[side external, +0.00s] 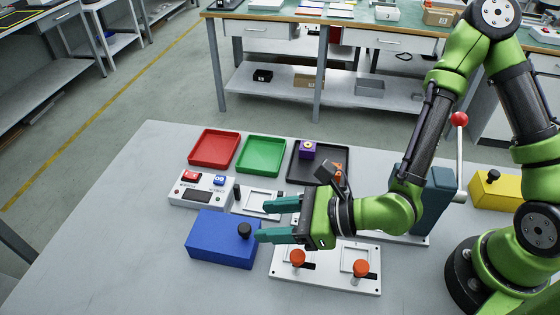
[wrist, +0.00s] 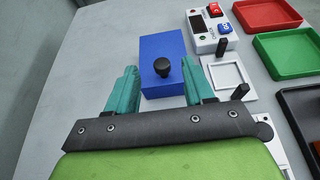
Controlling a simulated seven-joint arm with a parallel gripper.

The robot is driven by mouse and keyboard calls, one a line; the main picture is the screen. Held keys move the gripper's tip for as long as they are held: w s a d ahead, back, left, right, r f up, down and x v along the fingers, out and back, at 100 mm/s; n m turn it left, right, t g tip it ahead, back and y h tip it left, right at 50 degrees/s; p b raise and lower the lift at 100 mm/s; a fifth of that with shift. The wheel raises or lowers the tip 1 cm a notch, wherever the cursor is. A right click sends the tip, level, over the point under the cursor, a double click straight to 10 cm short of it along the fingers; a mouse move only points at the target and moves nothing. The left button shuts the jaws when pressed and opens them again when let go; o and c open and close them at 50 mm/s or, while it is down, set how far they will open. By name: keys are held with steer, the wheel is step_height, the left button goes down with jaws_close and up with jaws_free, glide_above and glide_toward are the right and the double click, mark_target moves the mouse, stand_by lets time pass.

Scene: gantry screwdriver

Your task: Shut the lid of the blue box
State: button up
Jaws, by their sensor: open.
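The blue box (side external: 217,241) sits at the front left of the grey table, and it also shows in the wrist view (wrist: 160,45). Its top looks flat and level, with no raised lid or gap visible. A black knob (side external: 244,230) stands on the top near the right end; it also shows in the wrist view (wrist: 162,67). My gripper (side external: 265,220) is open, with two teal fingers pointing toward the box from the right. In the wrist view the knob appears between and just beyond the fingertips (wrist: 158,76). I see no contact with the knob.
Behind the box stands a white control panel (side external: 188,194) with red and blue buttons. Red (side external: 212,163) and green (side external: 262,171) trays lie further back, with a black tray (side external: 292,172) holding a purple block. A white fixture plate (side external: 318,279) with orange knobs is at front. The left table is clear.

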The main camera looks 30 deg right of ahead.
steer(key=shift+r, duration=2.5)
steer(key=w+d+f+n+g+h, duration=0.25)
steer(key=d+n+h, duration=0.35)
steer(key=d+n, duration=0.8)
steer(key=s+d+r+n+h, duration=0.1)
steer(key=s+d+r+n, duration=0.7)
steer(key=d+r, duration=0.4)
steer(key=shift+s+d+r+n+h, duration=0.2)
steer(key=shift+d+r+n+h, duration=0.1)
steer(key=shift+d+r+n, duration=0.15)
